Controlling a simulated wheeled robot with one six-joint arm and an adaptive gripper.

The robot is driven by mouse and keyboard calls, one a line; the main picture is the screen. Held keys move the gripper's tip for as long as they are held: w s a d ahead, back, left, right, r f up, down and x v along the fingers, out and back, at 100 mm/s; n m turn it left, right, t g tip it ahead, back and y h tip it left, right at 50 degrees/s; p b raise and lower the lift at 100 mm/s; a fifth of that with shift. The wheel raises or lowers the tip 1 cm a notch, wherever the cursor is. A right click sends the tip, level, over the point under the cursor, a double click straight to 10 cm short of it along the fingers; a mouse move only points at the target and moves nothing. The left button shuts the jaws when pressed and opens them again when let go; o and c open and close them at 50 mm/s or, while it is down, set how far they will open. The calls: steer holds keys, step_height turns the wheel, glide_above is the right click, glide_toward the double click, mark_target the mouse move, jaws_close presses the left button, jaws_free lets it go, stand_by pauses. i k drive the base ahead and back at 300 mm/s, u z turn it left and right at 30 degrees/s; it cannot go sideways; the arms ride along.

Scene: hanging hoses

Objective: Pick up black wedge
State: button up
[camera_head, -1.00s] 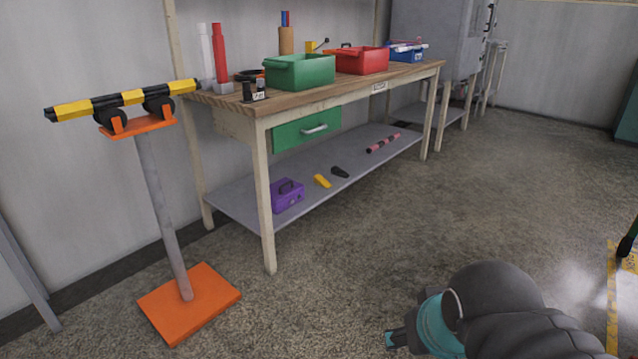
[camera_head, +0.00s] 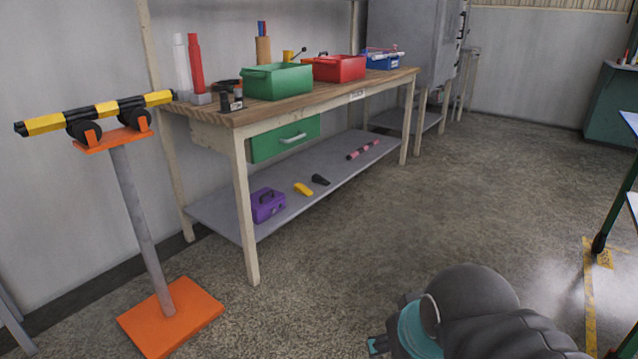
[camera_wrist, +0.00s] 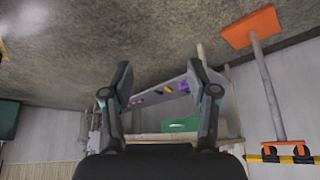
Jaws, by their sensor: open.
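The black wedge (camera_head: 320,180) lies on the grey lower shelf of the workbench, just right of a yellow wedge (camera_head: 303,188). My gripper (camera_head: 376,346) is low at the bottom of the head view, in front of the bench and well apart from the wedge. In the wrist view, which looks upside down, my gripper (camera_wrist: 160,92) has its two fingers spread with nothing between them. The shelf (camera_wrist: 178,84) shows beyond the fingers; the black wedge is too small to make out there.
A purple box (camera_head: 268,205) and a pink-and-black rod (camera_head: 363,149) share the shelf. The workbench (camera_head: 245,210) has legs at its corners and a green drawer (camera_head: 270,142) above the shelf. An orange stand (camera_head: 172,318) is at left. The floor before the bench is clear.

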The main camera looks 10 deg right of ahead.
mark_target(316, 178)
steer(key=z, duration=0.55)
steer(key=i, duration=1.05)
steer(key=z, duration=0.3)
steer(key=i, duration=1.05)
steer(key=u, duration=0.85)
steer(key=i, duration=0.5)
steer(key=u, duration=0.35)
